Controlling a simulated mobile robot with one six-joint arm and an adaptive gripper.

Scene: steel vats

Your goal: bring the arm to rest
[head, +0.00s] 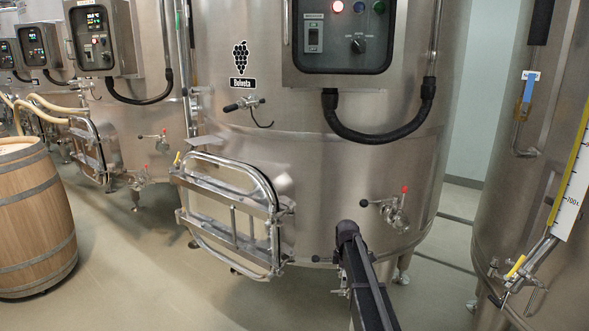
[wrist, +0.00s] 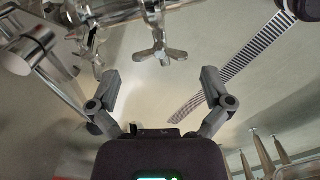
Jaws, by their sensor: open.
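My gripper (wrist: 161,77) shows in the wrist view with its two grey fingers spread wide apart and nothing between them. Beyond the fingers is a three-armed steel hand knob (wrist: 160,45), apart from the fingertips as far as I can tell. In the head view my black arm rises from the bottom edge, right of centre, in front of the middle steel vat (head: 310,150). I cannot make out the gripper's fingers in that view.
The middle vat bears a framed hatch (head: 232,215), a red-tipped valve (head: 393,210) and a control box (head: 345,38). Another vat (head: 520,110) stands at right. A wooden barrel (head: 35,220) stands at left. Floor (head: 140,270) is clear between barrel and hatch. A floor grate (wrist: 225,75) shows.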

